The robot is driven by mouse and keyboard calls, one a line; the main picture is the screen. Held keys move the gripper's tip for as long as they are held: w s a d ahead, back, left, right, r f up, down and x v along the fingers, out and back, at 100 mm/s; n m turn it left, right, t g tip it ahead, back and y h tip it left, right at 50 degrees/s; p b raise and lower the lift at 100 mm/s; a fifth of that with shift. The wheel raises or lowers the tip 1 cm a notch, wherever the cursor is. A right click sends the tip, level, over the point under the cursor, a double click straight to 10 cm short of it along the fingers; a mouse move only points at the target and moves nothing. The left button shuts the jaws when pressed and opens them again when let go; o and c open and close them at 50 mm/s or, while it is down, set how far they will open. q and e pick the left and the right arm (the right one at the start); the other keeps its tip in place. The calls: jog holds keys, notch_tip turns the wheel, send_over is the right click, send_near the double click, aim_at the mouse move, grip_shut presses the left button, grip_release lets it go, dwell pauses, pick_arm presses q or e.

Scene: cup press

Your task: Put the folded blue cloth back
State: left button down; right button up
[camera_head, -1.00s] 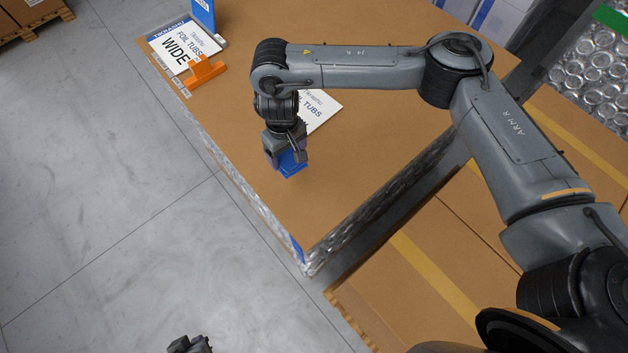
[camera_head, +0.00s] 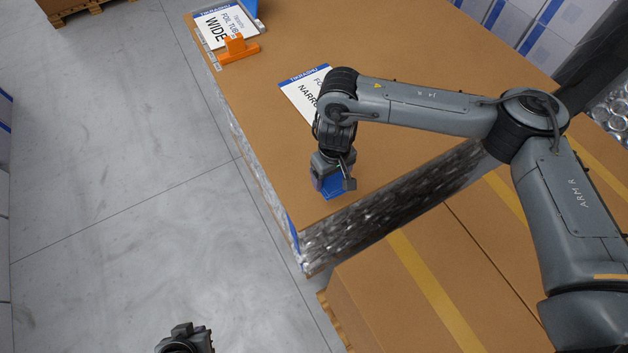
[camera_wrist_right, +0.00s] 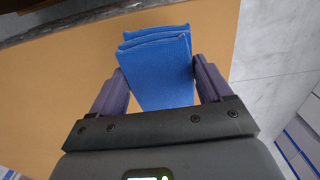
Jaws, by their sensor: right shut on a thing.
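The folded blue cloth (camera_head: 338,190) is between the fingers of my right gripper (camera_head: 332,184), close to the near corner of the cardboard-brown top (camera_head: 400,65). In the right wrist view the cloth (camera_wrist_right: 158,70) shows as several blue layers, and both purple fingers of the right gripper (camera_wrist_right: 160,82) press on its sides. I cannot tell whether the cloth touches the surface beneath. My left gripper (camera_head: 186,338) shows only in part at the bottom edge of the head view, over the floor, and its jaw state is unclear.
A NARROW sign card (camera_head: 300,92) lies behind the right wrist. A WIDE sign card (camera_head: 222,28) and an orange bracket (camera_head: 238,48) are at the far left corner. A wrapped edge (camera_head: 400,200) borders lower cartons (camera_head: 400,290). The middle of the top is clear.

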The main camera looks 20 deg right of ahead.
jog(key=w+a+f, duration=0.1)
jog(key=w, duration=0.1)
jog(key=w+a+f+b, duration=0.1)
jog(key=w+a+f, duration=0.1)
jog(key=shift+w+f, duration=0.15)
jog(key=shift+a+f+b, duration=0.1)
jog(key=shift+f+b, duration=0.65)
jog(key=shift+f, duration=1.25)
jog(key=shift+f, duration=0.15)
jog(key=o, duration=0.9)
jog(key=shift+o, duration=0.2)
